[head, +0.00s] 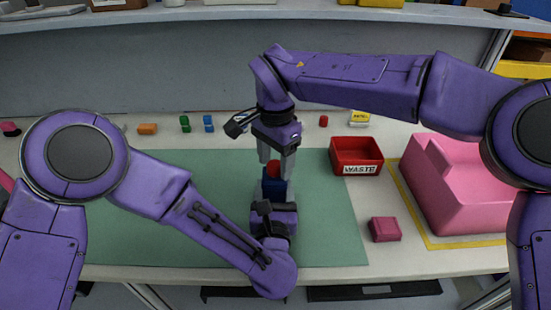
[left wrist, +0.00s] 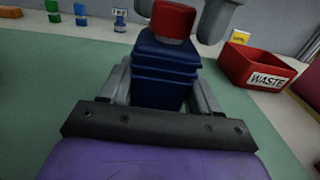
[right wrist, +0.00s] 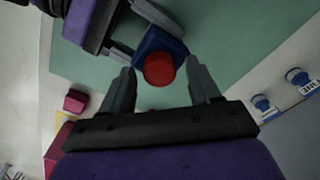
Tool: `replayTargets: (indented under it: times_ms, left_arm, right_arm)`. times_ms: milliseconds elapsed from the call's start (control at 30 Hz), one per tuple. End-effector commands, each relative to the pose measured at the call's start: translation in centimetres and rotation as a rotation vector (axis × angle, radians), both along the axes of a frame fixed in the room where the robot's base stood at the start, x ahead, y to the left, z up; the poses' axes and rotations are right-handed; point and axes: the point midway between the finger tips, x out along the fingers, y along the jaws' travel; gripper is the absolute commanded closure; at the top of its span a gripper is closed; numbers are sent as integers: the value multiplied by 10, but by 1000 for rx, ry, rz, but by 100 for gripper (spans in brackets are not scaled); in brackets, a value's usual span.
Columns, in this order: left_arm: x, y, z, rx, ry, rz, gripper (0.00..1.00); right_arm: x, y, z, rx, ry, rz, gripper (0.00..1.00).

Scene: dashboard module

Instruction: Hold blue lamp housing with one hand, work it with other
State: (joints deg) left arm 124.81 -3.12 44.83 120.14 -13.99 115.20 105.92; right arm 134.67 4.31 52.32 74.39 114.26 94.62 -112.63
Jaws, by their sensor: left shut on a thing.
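The blue lamp housing (head: 274,187) stands on the green mat with a red cap (head: 273,168) on top. It also shows in the left wrist view (left wrist: 165,72), where my left gripper (left wrist: 160,92) is shut on its sides. In the head view the left gripper (head: 272,196) comes from the near side. My right gripper (head: 275,158) points down from above. In the right wrist view its fingers (right wrist: 160,82) are spread apart on either side of the red cap (right wrist: 159,69), with gaps visible. The lower housing is hidden by my left gripper.
A red WASTE bin (head: 357,156) stands right of the housing. A small pink block (head: 384,229) and a large pink dashboard module (head: 460,180) are further right. Several small coloured parts line the back of the table. The left of the green mat (head: 130,225) is clear.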

Motion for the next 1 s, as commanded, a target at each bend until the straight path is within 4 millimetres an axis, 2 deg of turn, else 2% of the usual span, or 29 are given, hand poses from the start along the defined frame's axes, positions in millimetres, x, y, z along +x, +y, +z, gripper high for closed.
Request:
replayTargets:
  times_ms: [33,133,167,500,1000]
  left_arm:
    - [0,0,0,0,0,0,87]
    - [0,0,0,0,0,0,87]
    - [0,0,0,0,0,0,87]
    - [0,0,0,0,0,0,87]
    - [0,0,0,0,0,0,87]
  right_arm:
    - [0,0,0,0,0,0,56]
    - [0,0,0,-1,-1,0,89]
    - [0,0,0,-1,-1,0,92]
    - [0,0,4,0,-3,0,93]
    - [1,0,51,0,-3,-1,93]
